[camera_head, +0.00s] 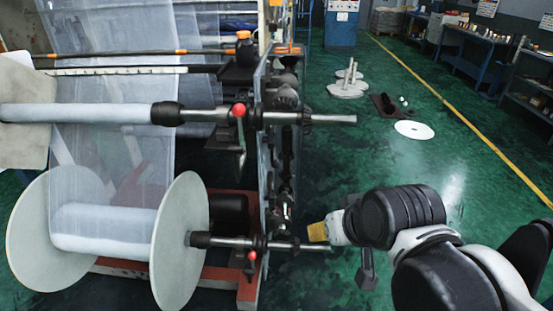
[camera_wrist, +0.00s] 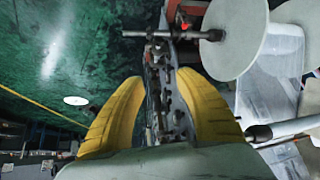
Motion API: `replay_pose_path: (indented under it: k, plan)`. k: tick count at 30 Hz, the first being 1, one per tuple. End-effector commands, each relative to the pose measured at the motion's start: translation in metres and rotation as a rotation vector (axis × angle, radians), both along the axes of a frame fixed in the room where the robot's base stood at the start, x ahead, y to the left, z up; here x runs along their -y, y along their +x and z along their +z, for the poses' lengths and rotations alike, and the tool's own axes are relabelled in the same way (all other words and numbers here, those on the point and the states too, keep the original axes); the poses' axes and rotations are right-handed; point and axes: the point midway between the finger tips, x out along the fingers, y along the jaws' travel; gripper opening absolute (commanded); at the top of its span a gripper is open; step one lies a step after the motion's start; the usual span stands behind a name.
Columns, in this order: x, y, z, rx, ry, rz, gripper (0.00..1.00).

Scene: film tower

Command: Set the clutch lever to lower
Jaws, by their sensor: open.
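Two short levers with red knobs show in the head view. The upper lever (camera_head: 239,111) sits on the upper roller shaft, its knob pointing up. The lower lever (camera_head: 251,257) sits by the lower shaft, beside the machine's side frame. I cannot tell which one is the clutch lever. My gripper (camera_head: 317,232) is at the right of the machine, near the right end of the lower shaft and right of the lower lever. The wrist view shows my gripper (camera_wrist: 158,85) with its yellow fingers apart and nothing held between them; the side frame (camera_wrist: 170,100) lies beyond them.
The lower roll has large white discs (camera_head: 181,240). The lower shaft (camera_head: 300,245) and upper shaft (camera_head: 320,118) stick out to the right. Green floor right of the machine is mostly open, with a white disc (camera_head: 413,130) and a stand (camera_head: 348,88). Workbenches (camera_head: 470,50) line the back right.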

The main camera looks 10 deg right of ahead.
Motion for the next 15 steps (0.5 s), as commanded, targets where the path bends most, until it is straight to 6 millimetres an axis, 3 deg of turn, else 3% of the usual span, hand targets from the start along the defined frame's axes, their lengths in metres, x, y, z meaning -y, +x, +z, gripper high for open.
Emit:
replay_pose_path:
  k: [4, 8, 15]
  plan:
    - [-0.010, 0.063, 0.018, 0.037, 0.047, 0.049, 0.40]
    - [-0.018, 0.127, 0.024, 0.085, 0.091, 0.099, 0.40]
    - [-0.020, 0.246, 0.005, 0.191, 0.162, 0.170, 0.40]
